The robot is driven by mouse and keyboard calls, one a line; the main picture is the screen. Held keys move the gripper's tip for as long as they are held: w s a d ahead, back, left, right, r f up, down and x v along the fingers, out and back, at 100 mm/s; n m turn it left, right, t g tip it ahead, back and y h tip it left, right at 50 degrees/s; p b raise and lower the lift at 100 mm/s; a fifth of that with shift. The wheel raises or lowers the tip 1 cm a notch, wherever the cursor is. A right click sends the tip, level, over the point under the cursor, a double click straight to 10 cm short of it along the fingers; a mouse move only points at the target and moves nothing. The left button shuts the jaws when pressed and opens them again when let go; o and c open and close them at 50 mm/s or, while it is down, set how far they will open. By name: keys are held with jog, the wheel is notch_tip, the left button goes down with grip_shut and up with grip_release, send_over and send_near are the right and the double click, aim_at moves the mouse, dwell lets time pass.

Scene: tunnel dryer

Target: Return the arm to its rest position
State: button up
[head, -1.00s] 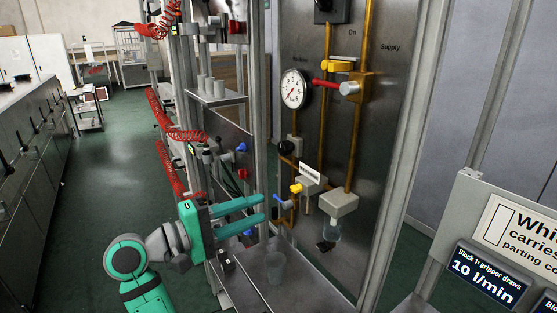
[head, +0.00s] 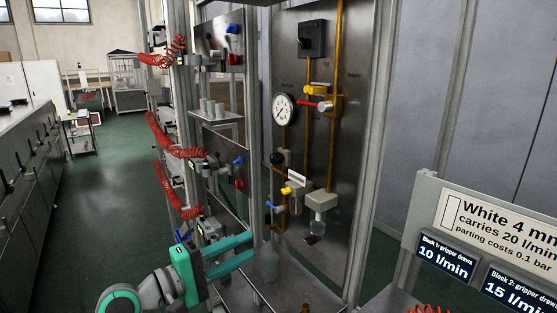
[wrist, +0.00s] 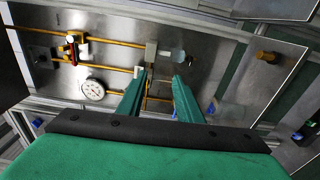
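My teal gripper (head: 251,247) is at the lower middle of the head view, pointing right toward the supply panel (head: 345,130). Its two fingers are parallel and apart. In the wrist view the gripper (wrist: 159,75) shows a clear gap between its fingertips, with nothing held. The panel with its brass pipes lies beyond the fingers. In the head view the fingers are below the small blue-handled valve (head: 274,207) and look apart from it. My arm is bent at the lower left, and much of it is cut off by the frame's bottom edge.
The panel carries a pressure gauge (head: 284,108), a red lever (head: 308,104) and a clear filter bowl (head: 318,228). An upright metal post (head: 372,150) stands right of the panel. Red coiled hoses (head: 180,153) hang at the left. Green floor (head: 105,190) is open farther left.

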notch_tip(320, 180, down, 20)
jog(key=d+n+t+y, duration=0.2)
jog(key=n+t+y, duration=0.15)
jog(key=y, duration=0.25)
jog(key=s+d+f+y, duration=0.1)
jog(key=s+f+y, duration=0.1)
jog(key=s+f, duration=0.45)
jog(key=s+d+f+y, duration=0.1)
jog(key=s+f+y, duration=0.2)
jog(key=f, duration=0.7)
jog(key=s+d+f+m+y, duration=0.1)
jog(key=s+f+m+y, duration=0.15)
jog(key=s, duration=0.95)
jog(key=s+d+f+m+y, duration=0.1)
jog(key=s+m, duration=0.3)
jog(key=s, duration=0.8)
jog(key=s+d+r+m, duration=0.2)
jog(key=s+r+m, duration=0.3)
jog(key=s, duration=0.4)
jog(key=shift+d+r, duration=0.4)
jog(key=shift+r, duration=0.2)
jog(key=shift+t+h, duration=0.25)
